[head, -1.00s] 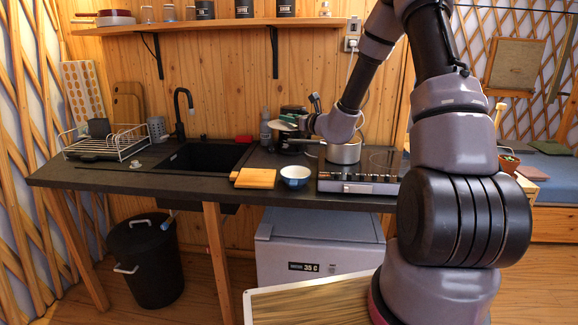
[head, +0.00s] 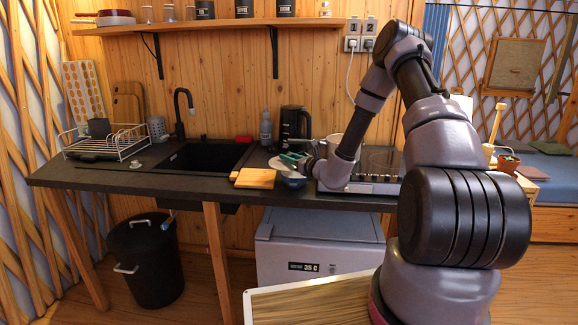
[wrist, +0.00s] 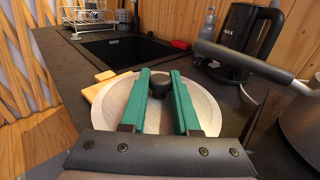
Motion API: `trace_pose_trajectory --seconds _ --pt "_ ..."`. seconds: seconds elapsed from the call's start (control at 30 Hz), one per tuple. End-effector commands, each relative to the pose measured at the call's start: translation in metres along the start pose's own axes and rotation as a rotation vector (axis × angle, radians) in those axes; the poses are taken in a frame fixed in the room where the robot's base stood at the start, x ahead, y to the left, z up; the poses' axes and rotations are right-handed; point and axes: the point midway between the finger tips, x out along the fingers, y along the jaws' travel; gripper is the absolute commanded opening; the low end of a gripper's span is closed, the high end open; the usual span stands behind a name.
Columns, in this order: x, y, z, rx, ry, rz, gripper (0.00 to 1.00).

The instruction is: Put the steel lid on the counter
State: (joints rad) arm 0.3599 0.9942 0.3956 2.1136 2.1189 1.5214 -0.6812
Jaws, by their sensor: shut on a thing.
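The steel lid (wrist: 120,103) is a round disc with a black knob (wrist: 158,83). My gripper (wrist: 160,76) is shut on the knob, with a green finger on each side of it. In the head view the lid (head: 277,163) shows as a thin pale disc at my gripper (head: 291,157), above the dark counter (head: 130,181), between the sink and the hob. It appears held over or just beside the blue bowl (head: 292,181), which my gripper and the lid partly hide. I cannot tell the exact gap to the counter.
A wooden board (head: 254,179) lies left of the bowl. A black kettle (head: 291,124) and a grey bottle (head: 265,127) stand behind. The counter left of the sink (head: 197,156) has free room.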

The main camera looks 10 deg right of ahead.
Motion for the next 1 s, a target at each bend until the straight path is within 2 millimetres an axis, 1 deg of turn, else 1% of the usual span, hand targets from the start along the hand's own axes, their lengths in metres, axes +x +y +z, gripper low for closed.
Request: trace_pose_trajectory --seconds 0.1,0.2,0.47,0.6,0.63,0.67,0.7,1.0 --pt "0.001 0.0 -0.018 0.003 0.003 0.001 0.0" --pt "0.001 0.0 -0.03 0.002 0.002 0.0 0.0" --pt "0.001 0.0 -0.031 0.001 0.001 0.0 0.0" --pt "0.002 0.0 -0.035 0.0 0.001 0.001 0.0" --pt "0.001 0.0 -0.034 0.0 0.001 0.001 0.41" --pt "0.001 0.0 -0.034 0.0 0.001 0.0 0.53" --pt "0.001 0.0 -0.034 0.0 0.001 0.0 0.6" --pt "0.001 0.0 -0.034 0.001 0.001 0.0 0.6"
